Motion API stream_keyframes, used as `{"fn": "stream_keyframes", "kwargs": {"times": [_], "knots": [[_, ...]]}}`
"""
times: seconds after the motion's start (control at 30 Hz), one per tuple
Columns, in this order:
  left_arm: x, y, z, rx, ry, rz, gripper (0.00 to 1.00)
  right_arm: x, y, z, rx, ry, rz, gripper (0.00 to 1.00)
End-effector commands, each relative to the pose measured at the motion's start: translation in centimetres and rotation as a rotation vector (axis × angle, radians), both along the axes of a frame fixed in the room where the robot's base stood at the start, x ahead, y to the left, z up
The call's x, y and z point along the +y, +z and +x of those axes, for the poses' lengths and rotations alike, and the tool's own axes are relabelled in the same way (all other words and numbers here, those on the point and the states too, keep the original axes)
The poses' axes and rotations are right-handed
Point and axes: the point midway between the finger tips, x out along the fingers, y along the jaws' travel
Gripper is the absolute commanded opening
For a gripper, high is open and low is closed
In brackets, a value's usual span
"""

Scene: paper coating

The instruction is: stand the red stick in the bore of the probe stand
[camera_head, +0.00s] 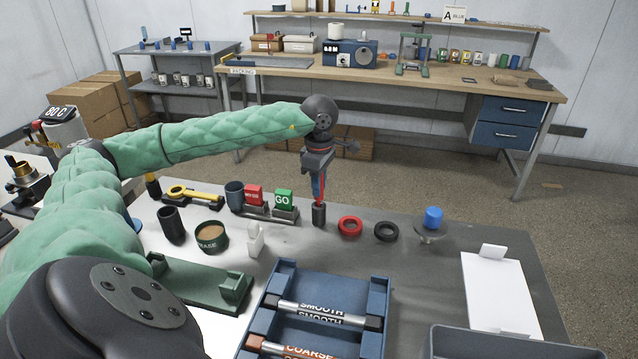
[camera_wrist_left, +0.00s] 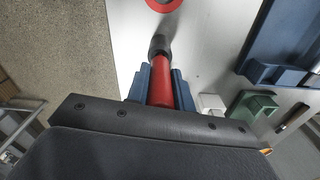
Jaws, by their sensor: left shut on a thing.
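The red stick (camera_head: 321,190) hangs roughly upright in my left gripper (camera_head: 318,176) above the table's far middle. In the left wrist view, the blue fingers (camera_wrist_left: 161,84) are shut on the red stick (camera_wrist_left: 161,95) from both sides. A small dark upright cylinder, apparently the probe stand (camera_head: 319,214), is directly below the stick; it also shows in the left wrist view (camera_wrist_left: 160,44). The stick's lower end meets the top of the cylinder in the picture. The bore is hidden, and I cannot tell whether the tip is inside it. My right gripper is out of view.
A red ring (camera_head: 350,226) and a black ring (camera_head: 386,231) lie right of the stand. The green GO block (camera_head: 284,200) stands to its left. A blue rack (camera_head: 378,290) with rollers is in front. White paper (camera_head: 498,292) lies at the right.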

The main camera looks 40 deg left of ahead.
Motion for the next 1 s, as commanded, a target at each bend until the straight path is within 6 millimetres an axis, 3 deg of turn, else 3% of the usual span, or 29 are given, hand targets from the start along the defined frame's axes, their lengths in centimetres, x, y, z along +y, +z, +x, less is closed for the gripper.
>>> {"fn": "stream_keyframes", "kwargs": {"times": [0.77,0.8,0.9,1.0], "knots": [[0.0,-1.6,0.0,0.0,0.0,0.0,0.0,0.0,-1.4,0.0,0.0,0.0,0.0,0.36],[0.0,-1.5,0.0,0.0,0.0,0.0,0.25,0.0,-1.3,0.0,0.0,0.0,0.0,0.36],[0.0,-1.5,0.0,0.0,0.0,0.0,0.45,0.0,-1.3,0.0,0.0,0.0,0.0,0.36],[0.0,-1.5,0.0,0.0,0.0,0.0,0.48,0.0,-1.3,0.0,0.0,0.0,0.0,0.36]]}}
